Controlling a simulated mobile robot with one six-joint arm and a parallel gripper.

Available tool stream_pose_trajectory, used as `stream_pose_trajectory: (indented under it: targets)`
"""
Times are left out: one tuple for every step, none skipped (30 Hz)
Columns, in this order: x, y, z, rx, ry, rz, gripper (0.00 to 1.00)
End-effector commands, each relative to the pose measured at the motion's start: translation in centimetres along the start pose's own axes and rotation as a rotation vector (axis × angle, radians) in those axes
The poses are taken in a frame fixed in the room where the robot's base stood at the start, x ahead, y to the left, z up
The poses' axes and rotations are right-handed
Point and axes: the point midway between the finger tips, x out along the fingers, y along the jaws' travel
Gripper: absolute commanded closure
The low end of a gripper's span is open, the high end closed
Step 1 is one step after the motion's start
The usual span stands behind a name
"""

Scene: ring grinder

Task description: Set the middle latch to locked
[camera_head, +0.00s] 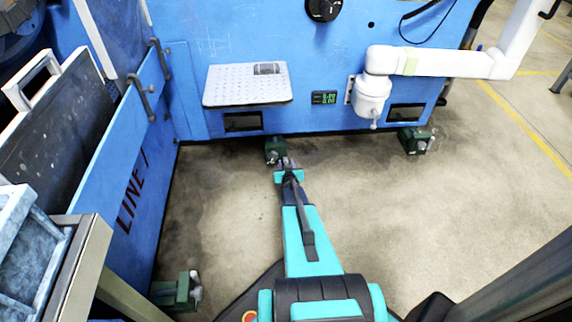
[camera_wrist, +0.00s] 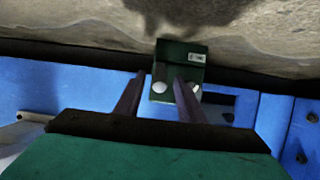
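The middle latch (camera_head: 275,150) is a small green block on the floor at the foot of the blue machine. In the wrist view it shows as a green block (camera_wrist: 181,52) with a small pale label and two pale round ends. My gripper (camera_head: 287,163) is just in front of it and slightly right in the head view. In the wrist view my gripper (camera_wrist: 160,75) is open, its two dark fingers apart. One pale end shows between the fingers, the other right of the right finger. I cannot tell whether they touch. The latch's setting cannot be read.
Similar green latches stand at the right (camera_head: 416,141) and front left (camera_head: 178,291). The blue machine (camera_head: 330,60) rises behind, with a perforated tray (camera_head: 247,86) and a white jointed arm (camera_head: 430,62). A blue panel (camera_head: 150,190) bounds the left. The concrete floor right of my arm is clear.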

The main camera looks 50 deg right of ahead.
Motion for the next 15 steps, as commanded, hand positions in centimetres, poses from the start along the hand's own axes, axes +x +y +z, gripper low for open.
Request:
stream_pose_trajectory:
  targets:
    - [0.7, 0.0, 0.1, 0.0, 0.001, 0.0, 0.64]
    - [0.9, 0.0, 0.1, 0.0, 0.001, 0.0, 0.64]
    - [1.2, 0.0, 0.1, 0.0, 0.001, 0.0, 0.64]
    - [1.4, 0.0, 0.1, 0.0, 0.001, 0.0, 0.64]
    - [1.5, 0.0, 0.1, 0.0, 0.001, 0.0, 0.64]
    - [1.7, 0.0, 0.1, 0.0, 0.001, 0.0, 0.64]
    - [1.8, 0.0, 0.0, 0.0, 0.001, 0.0, 0.64]
    - [1.9, 0.0, 0.0, 0.0, 0.001, 0.0, 0.64]
    - [2.0, 0.0, 0.0, 0.0, 0.001, 0.0, 0.64]
    - [2.0, 0.0, 0.0, 0.0, 0.001, 0.0, 0.64]
    - [2.0, 0.0, 0.0, 0.0, 0.001, 0.0, 0.64]
    - [2.0, 0.0, 0.0, 0.0, 0.001, 0.0, 0.64]
    - [2.0, 0.0, 0.0, 0.0, 0.001, 0.0, 0.64]
    - [2.0, 0.0, 0.0, 0.0, 0.0, 0.0, 0.64]
    - [2.0, 0.0, 0.0, 0.0, 0.0, 0.0, 0.64]
